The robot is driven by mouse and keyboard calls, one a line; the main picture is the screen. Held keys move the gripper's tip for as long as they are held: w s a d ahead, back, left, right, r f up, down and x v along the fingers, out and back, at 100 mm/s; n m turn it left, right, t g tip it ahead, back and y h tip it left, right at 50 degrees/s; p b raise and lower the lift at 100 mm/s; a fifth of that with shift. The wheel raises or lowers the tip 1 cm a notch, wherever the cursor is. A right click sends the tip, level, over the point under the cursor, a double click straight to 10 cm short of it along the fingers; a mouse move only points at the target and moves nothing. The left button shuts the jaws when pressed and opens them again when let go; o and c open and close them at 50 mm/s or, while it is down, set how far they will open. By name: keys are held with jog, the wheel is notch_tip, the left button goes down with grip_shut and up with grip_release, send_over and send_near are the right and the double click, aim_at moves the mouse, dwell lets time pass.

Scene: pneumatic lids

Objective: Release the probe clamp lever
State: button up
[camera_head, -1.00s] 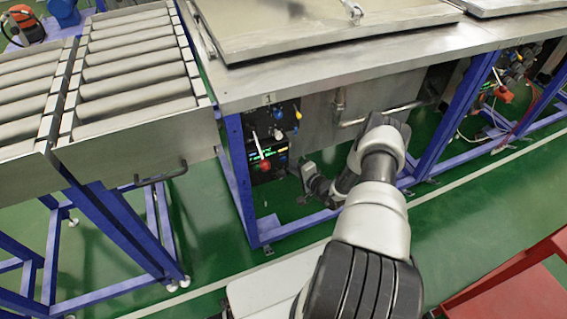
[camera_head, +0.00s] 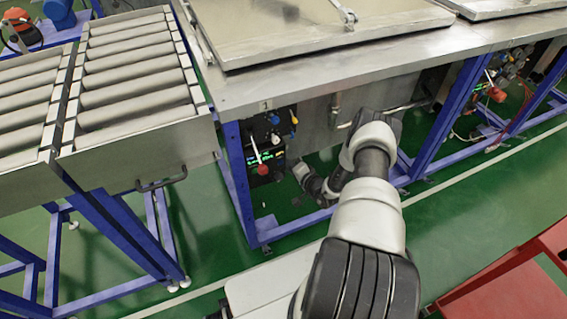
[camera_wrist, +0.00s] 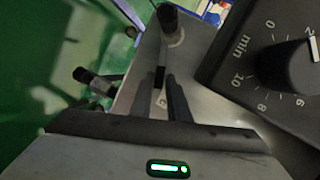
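In the wrist view, a lever with a black grip (camera_wrist: 168,18) stands on a pale metal plate, just beyond my fingertips. A second black-gripped lever (camera_wrist: 92,82) sticks out on the left. I cannot tell which of them is the probe clamp lever. My gripper (camera_wrist: 166,76) shows two dark fingers close together with a narrow gap. I see nothing held between them, and their exact opening is unclear. In the head view my gripper (camera_head: 303,172) is small and low beside the control panel (camera_head: 268,140) under the steel table. The panel carries a red-based white lever (camera_head: 260,162).
A large black dial (camera_wrist: 288,68) marked "min" is close on the right in the wrist view. Blue table legs (camera_head: 238,180) flank the panel, and a bent pipe (camera_head: 392,110) runs behind my arm. A roller conveyor (camera_head: 130,90) stands left.

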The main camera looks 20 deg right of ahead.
jog(key=shift+o, duration=1.2)
jog(key=p+v, duration=0.3)
jog(key=v, duration=1.4)
jog(key=shift+s, duration=0.2)
